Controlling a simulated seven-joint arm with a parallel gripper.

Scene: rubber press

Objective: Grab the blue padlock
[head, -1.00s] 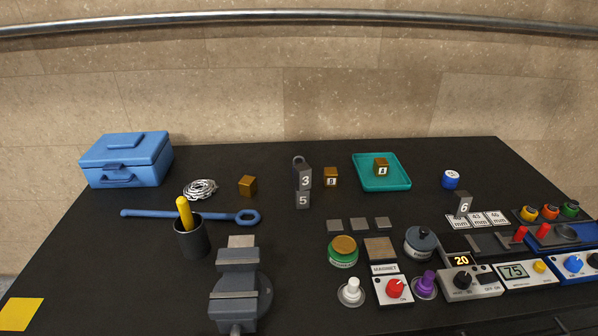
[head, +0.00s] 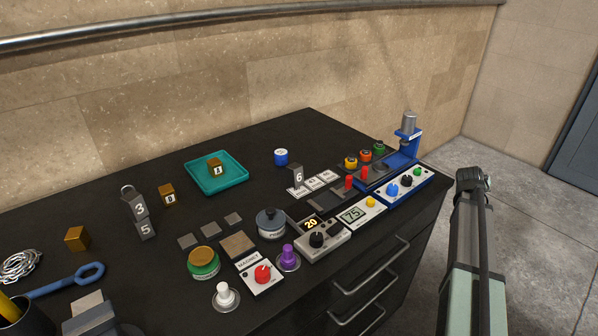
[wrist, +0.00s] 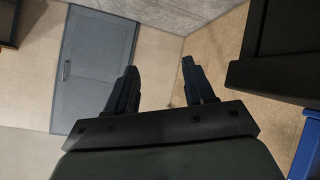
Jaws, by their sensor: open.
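A curved padlock shackle (head: 127,188) stands up behind the grey block marked 3 (head: 139,207), left of middle on the black workbench in the head view. The block hides most of the padlock's body, so I cannot clearly see its colour. My gripper (wrist: 160,70) shows in the wrist view with its two dark fingers apart and nothing between them. It points towards the wall, the floor and a grey-blue door, well away from the padlock. In the head view my arm stands off the right end of the bench.
A grey block marked 5 (head: 146,230) is just in front of the 3 block. A brass cube (head: 167,194) stands to its right, beyond it a teal tray (head: 237,185). A blue round container (head: 281,156) sits farther right. Control boxes and a blue-based device (head: 404,150) fill the right side.

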